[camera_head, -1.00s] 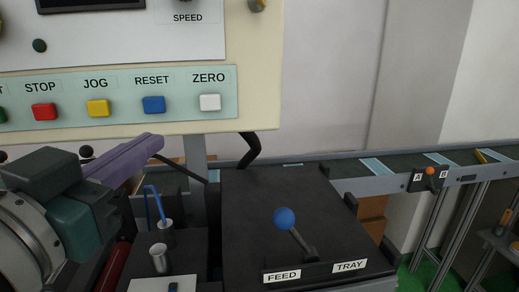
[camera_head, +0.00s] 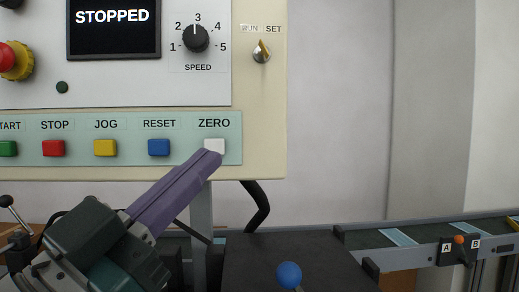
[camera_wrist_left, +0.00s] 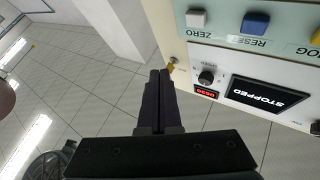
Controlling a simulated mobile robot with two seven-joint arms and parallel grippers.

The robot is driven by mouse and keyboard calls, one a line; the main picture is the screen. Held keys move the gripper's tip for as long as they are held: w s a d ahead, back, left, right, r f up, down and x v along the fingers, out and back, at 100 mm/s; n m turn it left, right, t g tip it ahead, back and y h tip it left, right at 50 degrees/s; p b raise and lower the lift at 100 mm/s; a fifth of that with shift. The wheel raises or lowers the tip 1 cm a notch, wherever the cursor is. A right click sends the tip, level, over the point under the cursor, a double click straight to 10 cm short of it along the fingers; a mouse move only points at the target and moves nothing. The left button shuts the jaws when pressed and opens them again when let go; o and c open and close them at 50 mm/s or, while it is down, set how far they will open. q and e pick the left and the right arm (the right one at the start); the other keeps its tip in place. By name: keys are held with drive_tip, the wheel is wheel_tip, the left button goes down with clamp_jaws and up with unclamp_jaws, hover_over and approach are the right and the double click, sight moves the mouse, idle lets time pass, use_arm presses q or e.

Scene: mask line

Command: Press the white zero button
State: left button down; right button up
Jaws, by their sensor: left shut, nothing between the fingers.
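The white zero button (camera_head: 214,146) is the rightmost in the row on the pale green strip of the control panel, under the ZERO label. It also shows in the left wrist view (camera_wrist_left: 196,18), upper middle. My left gripper (camera_head: 212,156) has its purple fingers shut and empty. In the head view its tips overlap the button's lower edge. In the left wrist view the closed fingers (camera_wrist_left: 158,76) appear apart from the button in the picture. I cannot tell whether they touch it. My right gripper is not in view.
The blue reset button (camera_head: 159,147) is just left of the zero button, with yellow, red and green buttons further left. The screen (camera_head: 113,25) reads STOPPED. A blue-knobbed lever (camera_head: 289,275) stands below right. A conveyor (camera_head: 420,238) runs at the right.

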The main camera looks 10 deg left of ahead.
use_arm(q)
drive_tip(key=b, duration=0.3)
approach(223, 142)
drive_tip(key=shift+s+d+r+x, duration=0.1)
drive_tip(key=shift+d+x, duration=0.05)
drive_tip(key=shift+x, duration=0.7)
drive_tip(key=shift+s+d+r+x, duration=0.1)
drive_tip(key=shift+s+d+x, duration=0.05)
drive_tip(key=shift+x, duration=0.7)
drive_tip(key=shift+s+d+r+x, duration=0.1)
drive_tip(key=shift+d+x, duration=0.05)
drive_tip(key=shift+x, duration=0.7)
drive_tip(key=shift+w, duration=0.2)
drive_tip(key=shift+w+a, duration=0.15)
drive_tip(key=shift+w, duration=0.1)
drive_tip(key=shift+w+a, duration=0.1)
drive_tip(key=shift+w, duration=0.35)
drive_tip(key=shift+s, duration=0.1)
idle(0.4)
drive_tip(key=shift+s+d+p, duration=0.2)
drive_tip(key=shift+s+p, duration=0.2)
drive_tip(key=shift+s, duration=0.4)
drive_tip(key=shift+s, duration=0.1)
